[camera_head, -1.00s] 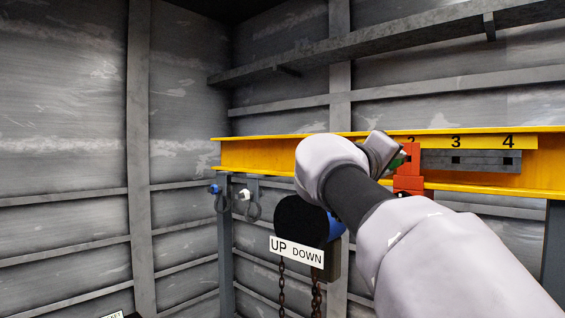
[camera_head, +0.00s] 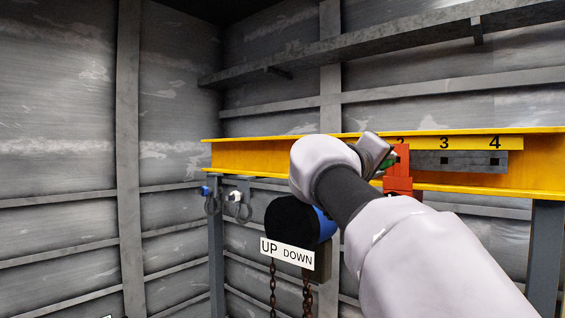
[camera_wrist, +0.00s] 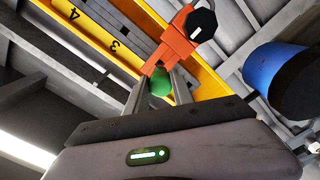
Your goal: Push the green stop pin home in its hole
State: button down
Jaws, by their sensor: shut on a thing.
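The green stop pin (camera_wrist: 160,82) is between the two fingers of my gripper (camera_wrist: 158,88) in the wrist view, with its far end at the orange-red trolley block (camera_wrist: 178,42). In the head view a small bit of the green pin (camera_head: 388,161) shows beside the red block (camera_head: 398,170). My gripper (camera_head: 383,158) is shut on the pin at the block's left side, and is partly hidden by my wrist. The hole itself is hidden, so how deep the pin sits cannot be told.
A yellow beam (camera_head: 255,155) carries a grey strip with square holes (camera_head: 460,161) under the numbers 2, 3 and 4. A hoist with a blue housing (camera_head: 325,225), an UP/DOWN sign (camera_head: 288,253) and chains hangs below. A grey shelf (camera_head: 360,50) runs above.

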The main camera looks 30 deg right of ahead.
jog(key=shift+p+x, duration=0.4)
jog(key=shift+x, duration=2.05)
jog(key=c, duration=1)
grip_release()
jog(key=shift+f, duration=0.1)
